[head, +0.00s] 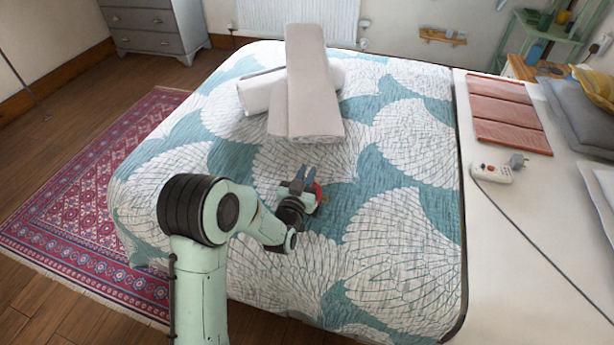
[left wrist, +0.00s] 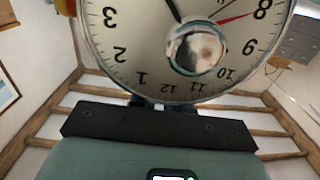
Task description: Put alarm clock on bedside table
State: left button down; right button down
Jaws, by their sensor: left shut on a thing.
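My left gripper (head: 299,187) is shut on the alarm clock (head: 318,194), over the middle of the bed. In the head view only a small red and pale part of the clock shows beside the blue-grey fingers. In the left wrist view the clock's round cream face (left wrist: 130,45) fills the top, with its numerals upside down. I cannot tell whether the clock touches the quilt. A wooden top (head: 524,68) at the upper right may be the bedside table; it is partly hidden by pillows. My right gripper is not in view.
Pale rolled towels (head: 305,90) lie stacked on the teal and white bed (head: 400,220). Right of the quilt are a red folded cloth (head: 505,112), a power strip (head: 491,172) with a cable, and grey pillows (head: 580,110). A green shelf (head: 545,32) stands in the far right corner.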

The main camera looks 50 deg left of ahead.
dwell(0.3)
pick_arm(q)
jog(key=c, duration=1.1)
grip_release()
jog(key=shift+f, duration=0.1)
